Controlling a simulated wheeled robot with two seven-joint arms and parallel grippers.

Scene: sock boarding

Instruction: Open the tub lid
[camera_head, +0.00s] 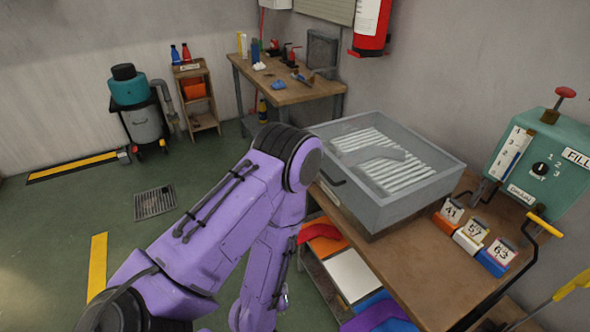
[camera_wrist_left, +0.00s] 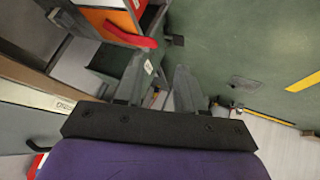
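The grey tub (camera_head: 400,213) stands on the wooden bench at the right of the head view. Its top looks covered by a clear or see-through lid (camera_head: 352,128), with white slats visible below; I cannot tell the lid's exact position. A dark handle (camera_head: 331,178) shows on the tub's left side. My purple left arm bends in front of the tub's left side, its forearm hanging down beside the bench. My left gripper (camera_wrist_left: 161,60) shows in the wrist view with its two fingers apart and nothing between them. My right gripper is not in view.
A green machine (camera_head: 541,165) with a red knob stands right of the tub. Numbered blocks (camera_head: 468,238) sit near the bench's front. A lower shelf holds a white panel (camera_head: 350,275) and coloured items. Open green floor (camera_head: 70,215) lies left.

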